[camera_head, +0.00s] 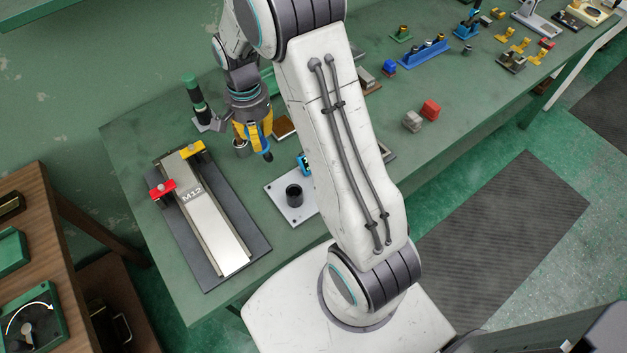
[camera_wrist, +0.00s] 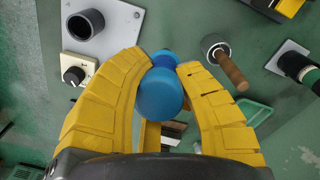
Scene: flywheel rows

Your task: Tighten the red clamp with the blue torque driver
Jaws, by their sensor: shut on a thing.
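My gripper (camera_head: 256,135) has yellow fingers and is shut on the blue torque driver (camera_wrist: 160,93), whose round blue handle fills the gap between the fingers in the wrist view (camera_wrist: 160,68). In the head view the driver hangs below the fingers with a dark end (camera_head: 267,156), above the bench and right of the fixture. The red clamp (camera_head: 162,189) sits on the left edge of the long metal bar marked M12 (camera_head: 205,205), on a dark base plate (camera_head: 254,262). A yellow clamp (camera_head: 193,150) sits at the bar's far end. The red clamp is not identifiable in the wrist view.
A black tubular holder (camera_head: 294,196) stands on a pale plate (camera_head: 281,212). A metal cup (camera_head: 241,149) and a green-and-black post (camera_head: 195,98) stand close to my gripper. A wooden cabinet (camera_head: 50,185) is left.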

